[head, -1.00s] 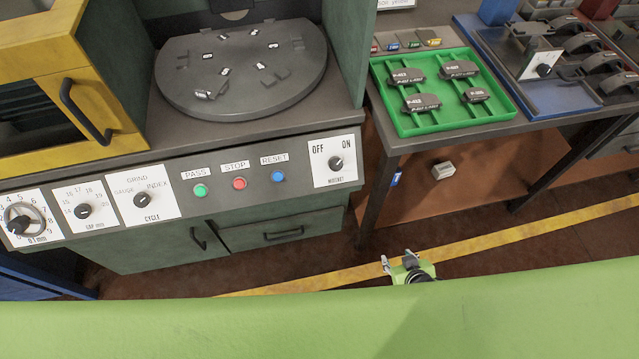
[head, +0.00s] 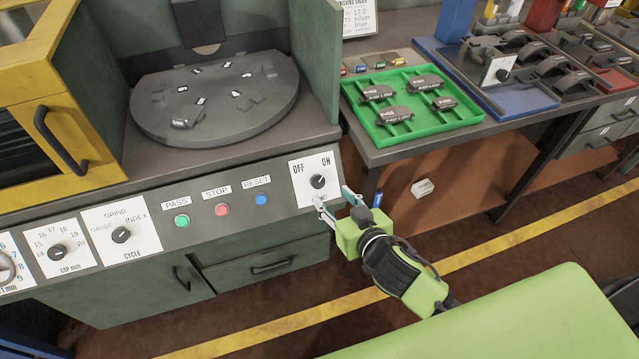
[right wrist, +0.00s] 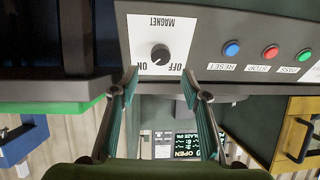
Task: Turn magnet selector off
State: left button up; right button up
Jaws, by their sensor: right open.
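The magnet selector is a dark round knob (head: 318,181) on a white plate (head: 300,168) marked OFF at left and ON at right, on the front panel of the grey-green machine. It also shows upside down in the right wrist view, where the knob (right wrist: 160,53) sits on a plate reading MAGNET. My right gripper (head: 333,197) is open and empty, just below and in front of the plate. In the right wrist view its fingers (right wrist: 160,95) are spread, with the knob beyond them, apart. My left gripper is not in view.
Green PASS (head: 182,221), red STOP (head: 222,209) and blue RESET (head: 261,200) buttons lie left of the plate, beside a CYCLE knob (head: 121,235). A round table (head: 215,125) stands above. A green tray (head: 349,104) with brake shoes is at right. A small pale box (head: 422,188) lies below.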

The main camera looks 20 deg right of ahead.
aim_at(319, 183)
jog(key=x, duration=0.8)
jog(key=shift+w+a+f, duration=0.1)
jog(key=shift+w, duration=0.2)
jog(key=c, duration=1.1)
